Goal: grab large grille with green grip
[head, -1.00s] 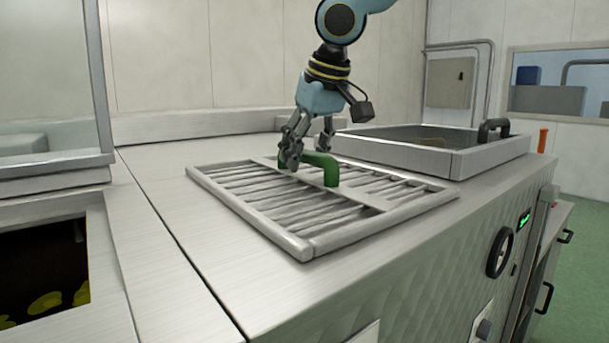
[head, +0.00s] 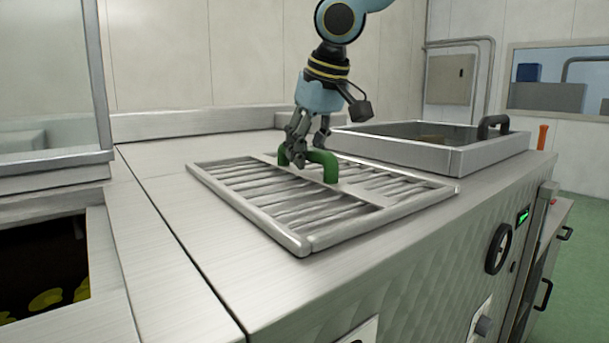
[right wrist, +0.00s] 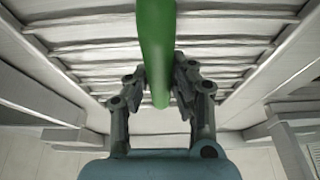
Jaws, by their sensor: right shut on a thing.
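The large grille (head: 271,213) is a flat metal frame with slanted slats, lying on the steel machine top. Its green grip (head: 331,169) is an arched bar standing up across its middle. My right gripper (head: 300,160) comes down from above and is shut on the green grip. In the right wrist view, the green grip (right wrist: 157,50) passes between the two fingers (right wrist: 168,88), with the grille slats (right wrist: 95,62) behind it. My left gripper is not in view.
A dark opening (head: 45,262) with yellow-green things inside lies at the left. The steel top (head: 180,215) left of the grille is bare. A black handwheel (head: 499,248) is on the front.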

